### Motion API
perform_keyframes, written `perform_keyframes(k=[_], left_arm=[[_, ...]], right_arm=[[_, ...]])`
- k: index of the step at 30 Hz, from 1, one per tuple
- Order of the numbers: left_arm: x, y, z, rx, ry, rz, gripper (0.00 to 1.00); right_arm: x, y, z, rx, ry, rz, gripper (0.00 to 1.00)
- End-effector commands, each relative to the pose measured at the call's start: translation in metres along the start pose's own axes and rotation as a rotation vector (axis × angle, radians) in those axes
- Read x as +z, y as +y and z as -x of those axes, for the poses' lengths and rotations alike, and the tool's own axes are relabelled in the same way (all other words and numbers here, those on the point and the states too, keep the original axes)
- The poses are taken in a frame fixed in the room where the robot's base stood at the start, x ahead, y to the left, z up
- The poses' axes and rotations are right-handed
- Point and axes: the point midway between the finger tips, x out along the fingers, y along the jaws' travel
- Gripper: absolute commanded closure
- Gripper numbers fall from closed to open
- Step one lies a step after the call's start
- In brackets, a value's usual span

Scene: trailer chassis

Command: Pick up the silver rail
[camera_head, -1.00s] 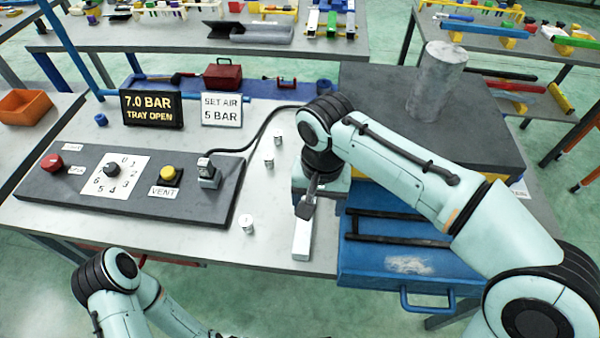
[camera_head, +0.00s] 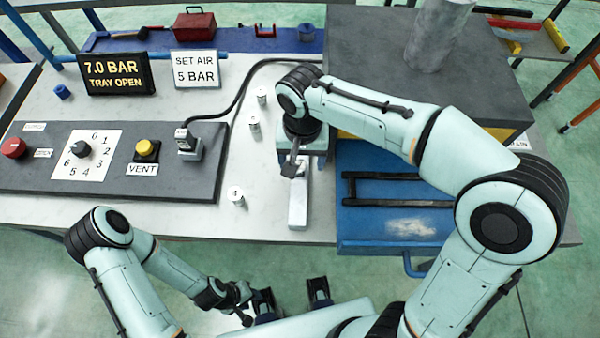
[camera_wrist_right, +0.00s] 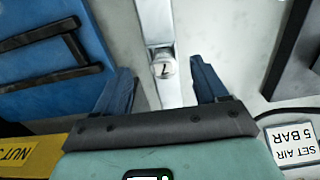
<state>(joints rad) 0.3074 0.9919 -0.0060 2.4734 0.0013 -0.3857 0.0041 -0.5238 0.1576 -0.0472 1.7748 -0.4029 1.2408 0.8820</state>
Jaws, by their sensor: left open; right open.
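The silver rail (camera_head: 298,208) lies on the light grey table, left of the blue tray, with its near end toward the table's front edge. My right gripper (camera_wrist_right: 160,80) is open above the rail, pointing down. In the right wrist view the rail (camera_wrist_right: 156,22) runs between the two fingers, with a small round silver piece marked 1 (camera_wrist_right: 163,66) on it. I cannot tell whether the fingers reach down beside the rail. The rail's far part is hidden under my right gripper in the head view. My left gripper (camera_head: 292,296) is open and empty, in front of the table.
White cylinders (camera_head: 236,196) stand left of the rail. A dark control panel (camera_head: 100,160) with a cabled plug lies further left. The blue tray (camera_head: 390,232) with black bars is close on the right, below a grey block (camera_head: 365,70).

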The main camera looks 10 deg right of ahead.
Motion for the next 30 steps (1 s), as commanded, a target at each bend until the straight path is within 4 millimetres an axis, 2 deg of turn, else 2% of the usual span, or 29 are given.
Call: perform_keyframes(k=[6, 9, 18, 23, 24, 25, 30], left_arm=[[0.0, -0.001, -0.003, 0.0, -0.001, 0.0, 0.57], [0.0, -0.002, -0.005, 0.0, -0.001, 0.0, 0.57], [0.0, -0.002, -0.005, -0.001, -0.001, 0.0, 0.57], [0.0, -0.002, -0.005, -0.001, -0.001, 0.0, 0.57], [0.0, -0.002, -0.005, -0.001, -0.001, 0.0, 0.57], [0.0, -0.002, -0.005, -0.001, -0.001, 0.0, 0.57], [0.0, -0.002, -0.005, -0.001, -0.001, 0.0, 0.57]], right_arm=[[-0.003, -0.004, -0.034, 0.003, -0.003, 0.001, 0.28], [-0.003, -0.004, -0.044, 0.002, -0.002, 0.0, 0.28], [-0.003, -0.004, -0.048, 0.001, -0.001, 0.0, 0.28], [-0.003, -0.004, -0.048, 0.001, -0.001, 0.0, 0.8], [-0.003, -0.004, -0.048, 0.0, -0.001, 0.0, 0.93], [-0.003, -0.004, -0.048, 0.0, -0.001, 0.0, 1.0], [-0.004, -0.004, -0.047, -0.001, 0.001, 0.0, 1.0]])
